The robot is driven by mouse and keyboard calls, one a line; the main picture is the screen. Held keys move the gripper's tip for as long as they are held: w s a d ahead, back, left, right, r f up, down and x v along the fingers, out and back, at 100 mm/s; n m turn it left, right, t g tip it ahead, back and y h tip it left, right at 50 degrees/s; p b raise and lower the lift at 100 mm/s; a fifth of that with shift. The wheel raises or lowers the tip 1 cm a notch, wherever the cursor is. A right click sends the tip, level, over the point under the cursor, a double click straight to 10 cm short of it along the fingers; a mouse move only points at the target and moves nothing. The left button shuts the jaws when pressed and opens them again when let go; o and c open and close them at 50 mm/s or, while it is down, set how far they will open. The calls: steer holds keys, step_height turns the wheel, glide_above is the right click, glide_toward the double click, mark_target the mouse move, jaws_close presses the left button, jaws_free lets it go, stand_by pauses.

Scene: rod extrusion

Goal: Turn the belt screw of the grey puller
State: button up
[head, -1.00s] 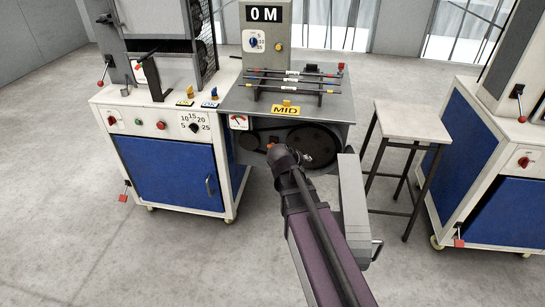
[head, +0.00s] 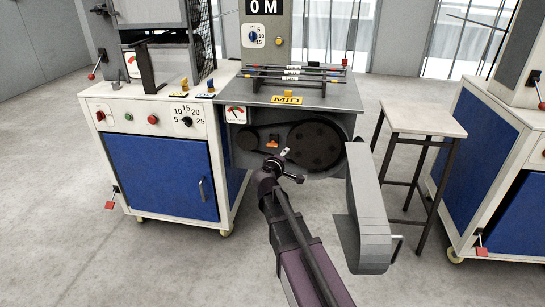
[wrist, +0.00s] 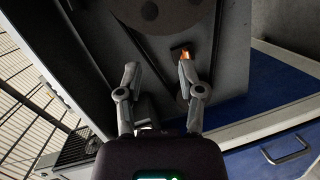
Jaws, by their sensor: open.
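The grey puller (head: 350,97) stands in the middle of the head view, with its pulley side uncovered. A belt runs round a large dark pulley (head: 314,146) and a small one (head: 247,139). The orange belt screw (head: 272,142) sits between them. My gripper (head: 289,162) is in front of and just below the screw, apart from it in the head view. In the wrist view my gripper (wrist: 158,67) is open and empty. The orange screw (wrist: 184,54) shows there by the right fingertip; whether they touch I cannot tell.
A grey open cover (head: 366,205) hangs to the right of the pulleys, close to my arm. A white and blue cabinet (head: 160,172) stands on the left and a stool (head: 422,122) on the right. Rods (head: 290,79) lie on a rack on top of the puller.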

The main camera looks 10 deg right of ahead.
mark_target(272, 146)
steer(key=w+a+f+n+t+y+b, duration=0.2)
steer(key=w+a+f+n+t+b, duration=0.1)
steer(key=b, duration=0.5)
step_height(272, 146, down, 3)
steer(key=w+a+n, duration=0.1)
steer(key=a+n, duration=0.1)
steer(key=a, duration=0.1)
steer(key=shift+w, duration=0.25)
steer(key=shift+w+d, duration=0.1)
steer(key=x, duration=1.3)
steer(key=shift+w+r, duration=0.2)
steer(key=shift+w, duration=0.15)
jaws_close()
